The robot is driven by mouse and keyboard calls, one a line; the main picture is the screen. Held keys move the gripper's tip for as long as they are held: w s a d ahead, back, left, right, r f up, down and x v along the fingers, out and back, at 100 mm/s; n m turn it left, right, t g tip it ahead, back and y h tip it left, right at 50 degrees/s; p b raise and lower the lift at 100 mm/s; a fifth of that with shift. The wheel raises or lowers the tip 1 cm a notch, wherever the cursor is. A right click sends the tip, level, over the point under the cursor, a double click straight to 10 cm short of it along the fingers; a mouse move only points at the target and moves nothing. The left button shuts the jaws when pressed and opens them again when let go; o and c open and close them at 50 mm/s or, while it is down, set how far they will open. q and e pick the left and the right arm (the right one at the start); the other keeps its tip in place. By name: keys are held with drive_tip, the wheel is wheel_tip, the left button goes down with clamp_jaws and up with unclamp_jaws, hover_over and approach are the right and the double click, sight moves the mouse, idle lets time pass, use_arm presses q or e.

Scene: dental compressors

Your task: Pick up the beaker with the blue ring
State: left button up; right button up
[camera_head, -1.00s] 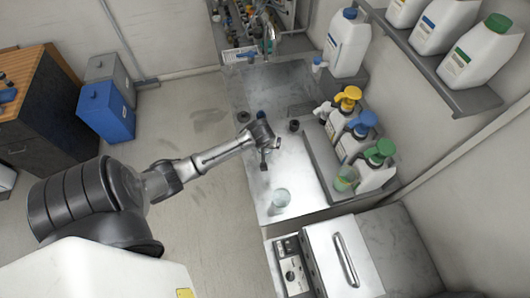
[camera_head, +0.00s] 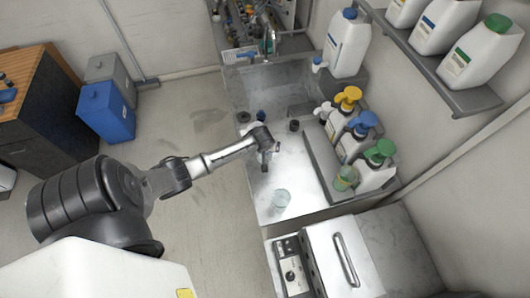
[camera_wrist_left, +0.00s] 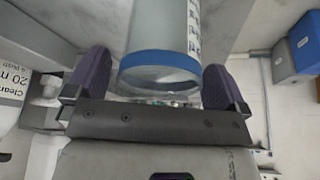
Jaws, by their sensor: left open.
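The beaker with the blue ring (camera_wrist_left: 160,64) fills the upper middle of the left wrist view. It is clear, with printed marks on its side and a blue band near its open rim. My left gripper (camera_wrist_left: 158,80) is open, with one dark finger on each side of the beaker. I cannot tell whether either finger touches it. In the head view my left gripper (camera_head: 267,155) is over the metal counter, and the beaker there is hidden or too small to make out. Another clear, faintly tinted beaker (camera_head: 281,200) stands nearer on the counter. My right gripper is not in view.
Pump bottles with yellow (camera_head: 348,97), blue (camera_head: 363,122) and green (camera_head: 380,152) tops stand on a ledge to the right. A green-tinted beaker (camera_head: 345,178) is beside them. A dark small object (camera_head: 294,125) is close behind my gripper. Counter between gripper and nearer beaker is clear.

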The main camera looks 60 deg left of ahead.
use_arm(q)
drive_tip(key=c, duration=1.1)
drive_tip(key=shift+c, duration=0.2)
